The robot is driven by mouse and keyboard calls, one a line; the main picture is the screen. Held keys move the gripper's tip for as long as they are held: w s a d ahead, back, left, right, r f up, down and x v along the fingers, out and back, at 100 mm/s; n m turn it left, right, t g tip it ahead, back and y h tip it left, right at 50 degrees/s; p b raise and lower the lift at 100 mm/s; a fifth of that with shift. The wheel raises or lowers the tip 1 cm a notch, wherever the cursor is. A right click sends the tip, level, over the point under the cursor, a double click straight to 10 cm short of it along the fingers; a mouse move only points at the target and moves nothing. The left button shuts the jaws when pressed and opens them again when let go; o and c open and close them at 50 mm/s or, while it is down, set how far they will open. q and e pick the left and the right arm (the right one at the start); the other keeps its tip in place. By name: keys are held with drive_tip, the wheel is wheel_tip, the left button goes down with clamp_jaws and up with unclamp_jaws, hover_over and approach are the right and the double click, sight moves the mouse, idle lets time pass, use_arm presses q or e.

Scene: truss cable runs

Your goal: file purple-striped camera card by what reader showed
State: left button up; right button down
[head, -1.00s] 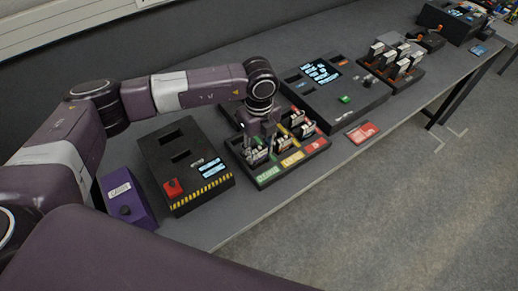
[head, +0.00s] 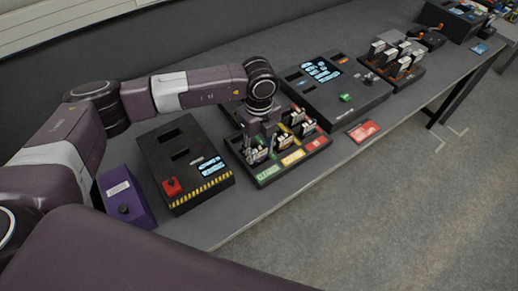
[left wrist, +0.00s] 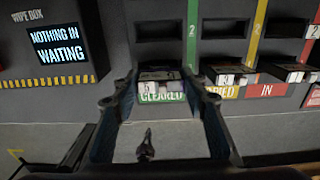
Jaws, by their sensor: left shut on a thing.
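My left gripper (head: 256,149) is over the front-left part of a black sorting tray (head: 263,182). In the left wrist view its fingers (left wrist: 158,88) are on both sides of a camera card (left wrist: 157,76) at the compartment with the green CLEARED label (left wrist: 160,97). The gripper is shut on this card. Other cards (head: 309,125) stand in the yellow and red columns. The reader's screen (head: 320,70) is lit, too small to read. My right gripper is not in view.
Left of the tray is the wipe box (head: 180,150), its screen (left wrist: 60,45) reading NOTHING IN WAITING. A purple box (head: 124,195) stands at far left. A red card (head: 363,131) lies near the bench's front edge. A rack of cards (head: 393,62) stands farther right.

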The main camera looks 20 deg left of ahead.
use_arm(q)
drive_tip(key=shift+f+b, duration=0.35)
idle(0.4)
drive_tip(key=o, duration=1.2)
drive_tip(key=shift+o, duration=0.9)
drive_tip(key=shift+o, duration=0.9)
drive_tip(key=shift+r, duration=0.1)
drive_tip(key=shift+r+p, duration=2.25)
drive_tip(key=shift+r, duration=1.45)
